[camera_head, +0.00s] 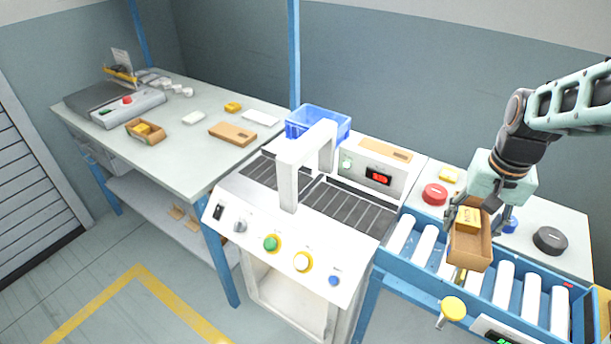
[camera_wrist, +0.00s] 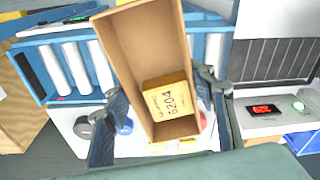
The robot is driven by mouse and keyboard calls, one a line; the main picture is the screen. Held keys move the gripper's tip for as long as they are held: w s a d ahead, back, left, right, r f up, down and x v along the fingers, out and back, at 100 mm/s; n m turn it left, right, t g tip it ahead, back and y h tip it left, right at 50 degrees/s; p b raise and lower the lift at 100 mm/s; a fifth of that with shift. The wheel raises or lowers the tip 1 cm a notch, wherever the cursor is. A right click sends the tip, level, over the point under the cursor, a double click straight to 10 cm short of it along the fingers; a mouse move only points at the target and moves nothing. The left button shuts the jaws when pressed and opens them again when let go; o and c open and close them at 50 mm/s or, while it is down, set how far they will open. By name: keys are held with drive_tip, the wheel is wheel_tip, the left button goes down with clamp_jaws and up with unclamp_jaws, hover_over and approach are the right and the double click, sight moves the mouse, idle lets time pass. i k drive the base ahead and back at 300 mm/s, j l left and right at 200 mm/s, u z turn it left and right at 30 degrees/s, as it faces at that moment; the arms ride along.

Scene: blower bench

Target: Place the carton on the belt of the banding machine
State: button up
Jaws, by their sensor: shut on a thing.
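My gripper (camera_head: 478,224) is shut on the carton (camera_head: 472,252), a brown open box, and holds it tilted over the roller conveyor. In the wrist view the carton (camera_wrist: 135,42) sits between the two fingers (camera_wrist: 163,92), with a small yellow box (camera_wrist: 168,99) marked 6204 inside at its near end. The banding machine (camera_head: 290,250) is the white unit to the left, with a white arch (camera_head: 290,178) and a dark slatted belt (camera_head: 352,206) running under it. No carton is on the belt. The belt (camera_wrist: 272,68) shows at the wrist view's right.
The blue roller conveyor (camera_head: 507,285) adjoins the machine. A blue crate (camera_head: 318,123) stands behind the arch. The left bench (camera_head: 190,145) holds another carton (camera_head: 145,131).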

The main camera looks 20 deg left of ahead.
sight(270, 173)
drive_tip(key=u, duration=1.85)
drive_tip(key=i+j+u, duration=0.1)
drive_tip(key=u, duration=0.2)
drive_tip(key=i+j+u, duration=0.1)
drive_tip(key=u, duration=0.2)
drive_tip(key=i+j+z, duration=0.15)
drive_tip(key=i+j, duration=0.35)
drive_tip(key=i+z, duration=0.2)
drive_tip(key=z, duration=0.2)
drive_tip(key=i+z, duration=0.25)
drive_tip(key=z, duration=0.15)
drive_tip(key=i+z, duration=0.55)
drive_tip(key=z, duration=0.6)
drive_tip(key=i, duration=0.05)
